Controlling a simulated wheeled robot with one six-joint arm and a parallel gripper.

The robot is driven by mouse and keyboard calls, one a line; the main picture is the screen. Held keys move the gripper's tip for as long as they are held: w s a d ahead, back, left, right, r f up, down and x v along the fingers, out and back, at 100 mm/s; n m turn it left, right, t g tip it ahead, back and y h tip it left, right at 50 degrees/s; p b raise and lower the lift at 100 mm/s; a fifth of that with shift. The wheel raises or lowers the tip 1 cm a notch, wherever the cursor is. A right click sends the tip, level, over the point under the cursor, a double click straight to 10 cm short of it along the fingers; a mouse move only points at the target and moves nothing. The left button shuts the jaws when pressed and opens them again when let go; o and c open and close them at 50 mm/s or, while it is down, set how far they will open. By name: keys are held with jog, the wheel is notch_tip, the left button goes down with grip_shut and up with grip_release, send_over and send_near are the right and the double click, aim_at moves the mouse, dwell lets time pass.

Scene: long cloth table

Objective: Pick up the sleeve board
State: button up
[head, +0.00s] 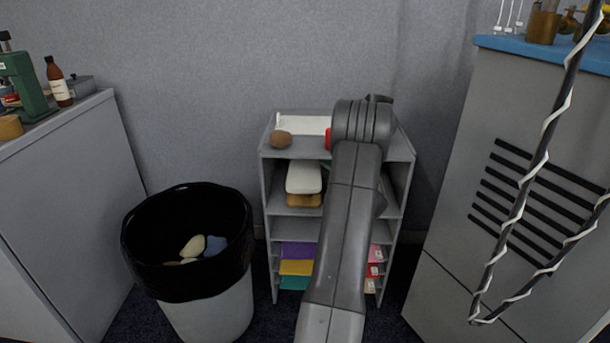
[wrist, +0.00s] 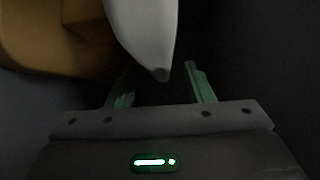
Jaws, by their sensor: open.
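The sleeve board (head: 304,177), with a white padded top over a brown wooden base, lies on the middle level of the grey shelf unit (head: 268,190). In the wrist view its pale tapered end (wrist: 148,32) points down toward my gripper (wrist: 160,72). The brown part at upper left there looks like its base. My gripper is open, its green fingers on either side of the pale tip, with nothing clamped. Whether the tip lies fully between the fingers is hard to tell in the dark. In the head view my arm hides the gripper.
A brown rounded object (head: 281,139) and a partly hidden red thing (head: 328,139) sit on the top shelf. Coloured stacks (head: 297,267) fill lower slots. A black-lined bin (head: 205,300) stands left, a grey cabinet (head: 480,190) right. The shelf above limits room over the board.

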jog(key=shift+w+a, duration=0.4)
jog(key=shift+w, duration=0.1)
grip_shut()
jog(key=shift+r, duration=0.1)
jog(key=shift+r, duration=0.1)
